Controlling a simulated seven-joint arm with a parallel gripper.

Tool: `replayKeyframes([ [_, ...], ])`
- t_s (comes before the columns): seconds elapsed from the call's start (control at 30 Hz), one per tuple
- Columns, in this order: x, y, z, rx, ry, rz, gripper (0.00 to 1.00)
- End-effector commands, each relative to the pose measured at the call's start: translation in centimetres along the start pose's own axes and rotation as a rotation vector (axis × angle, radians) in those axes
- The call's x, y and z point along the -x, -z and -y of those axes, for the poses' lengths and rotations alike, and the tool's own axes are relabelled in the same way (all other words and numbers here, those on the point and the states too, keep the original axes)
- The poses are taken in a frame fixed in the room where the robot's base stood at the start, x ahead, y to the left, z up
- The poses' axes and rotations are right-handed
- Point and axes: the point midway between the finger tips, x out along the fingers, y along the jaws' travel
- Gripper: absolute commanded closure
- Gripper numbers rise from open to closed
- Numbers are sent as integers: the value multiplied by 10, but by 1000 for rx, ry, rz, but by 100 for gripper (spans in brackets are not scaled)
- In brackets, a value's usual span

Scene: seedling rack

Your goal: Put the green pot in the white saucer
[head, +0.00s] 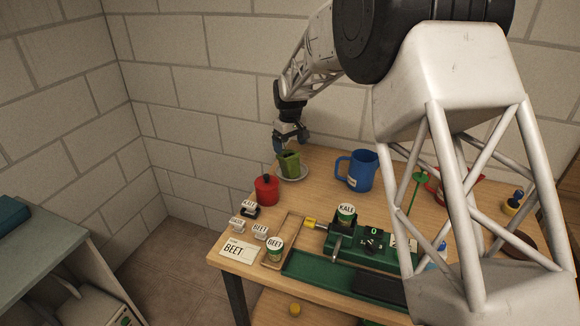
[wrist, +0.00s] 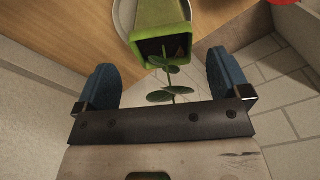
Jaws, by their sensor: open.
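The green pot (head: 289,163) stands in the white saucer (head: 293,173) near the back left of the table in the head view. It looks slightly tilted there. In the wrist view the green pot (wrist: 160,30) shows its square rim and a leafy seedling, with part of the white saucer (wrist: 124,16) beside it. My gripper (head: 284,143) is just above and beside the pot. In the wrist view my gripper (wrist: 163,88) is open, with blue fingers wide apart. The seedling's leaves lie between the fingers, and the pot is ahead of them, not gripped.
A red lidded pot (head: 267,190) stands in front of the saucer. A blue mug (head: 358,171) is to its right. Labelled blocks, a green tray (head: 317,270) and a green device with a KALE can fill the front. The table's left edge is close to the saucer.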

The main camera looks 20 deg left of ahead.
Motion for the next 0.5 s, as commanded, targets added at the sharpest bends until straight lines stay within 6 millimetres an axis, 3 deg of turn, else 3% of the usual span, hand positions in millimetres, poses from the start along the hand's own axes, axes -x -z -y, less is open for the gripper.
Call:
replayKeyframes([
  [0.5, -11, 0, 0, 1, 1, 3, 5],
])
